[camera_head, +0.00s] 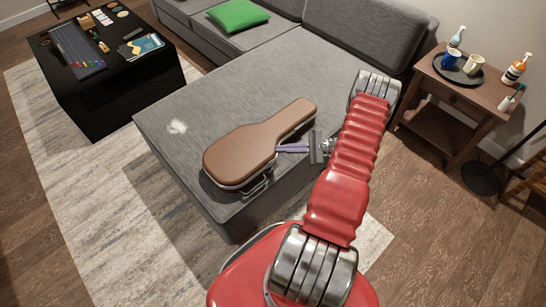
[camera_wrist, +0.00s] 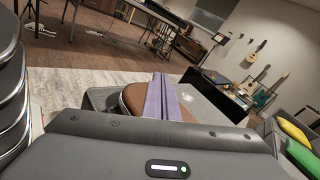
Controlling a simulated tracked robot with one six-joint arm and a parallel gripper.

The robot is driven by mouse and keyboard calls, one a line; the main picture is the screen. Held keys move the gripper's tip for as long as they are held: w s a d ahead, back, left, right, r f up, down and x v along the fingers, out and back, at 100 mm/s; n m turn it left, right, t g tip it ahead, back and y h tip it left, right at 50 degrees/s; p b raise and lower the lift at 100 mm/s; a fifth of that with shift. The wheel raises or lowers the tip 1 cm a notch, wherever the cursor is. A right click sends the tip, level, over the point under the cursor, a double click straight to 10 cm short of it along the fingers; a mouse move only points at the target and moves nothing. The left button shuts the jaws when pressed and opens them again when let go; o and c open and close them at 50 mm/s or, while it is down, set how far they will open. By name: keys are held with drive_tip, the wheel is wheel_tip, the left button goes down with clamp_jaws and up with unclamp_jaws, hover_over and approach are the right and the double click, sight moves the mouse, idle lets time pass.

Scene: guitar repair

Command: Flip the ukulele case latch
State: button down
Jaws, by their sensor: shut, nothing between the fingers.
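A brown ukulele case (camera_head: 243,151) lies closed on the grey chaise of the sofa, its narrow neck end pointing to the upper right. Metal hardware (camera_head: 262,181) shows along its near side; I cannot make out the latch itself or its position. My gripper (camera_head: 279,149) has purple fingers, shut and empty, reaching from the right to the near side of the case by its waist. I cannot tell whether the fingertips touch it. In the wrist view the shut purple fingers (camera_wrist: 162,98) stand in front of the brown case (camera_wrist: 133,97) and hide part of it.
The grey chaise (camera_head: 180,150) has free room around the case, with a white patch (camera_head: 177,127) at left. A green pillow (camera_head: 238,15) lies on the sofa. A black table (camera_head: 120,90) holding small items stands at the upper left. A wooden side table (camera_head: 465,88) stands at right.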

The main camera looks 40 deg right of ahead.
drive_tip(key=w+a+r+n+g+h, duration=0.2)
drive_tip(key=a+r+n+g, duration=0.35)
drive_tip(key=a+r, duration=0.5)
drive_tip(key=w+a+r+n+g+h, duration=0.15)
drive_tip(key=a+r+n+g, duration=0.45)
drive_tip(key=r, duration=0.8)
drive_tip(key=s+a+r+n+t+h, duration=0.5)
drive_tip(key=s+a+r+n+h, duration=0.4)
drive_tip(key=s+a+r, duration=0.5)
wheel_tip(320, 180, up, 3)
drive_tip(key=shift+s+a+f+n, duration=0.2)
drive_tip(key=shift+s+n, duration=0.25)
drive_tip(key=shift+n, duration=0.6)
drive_tip(key=shift+t, duration=0.25)
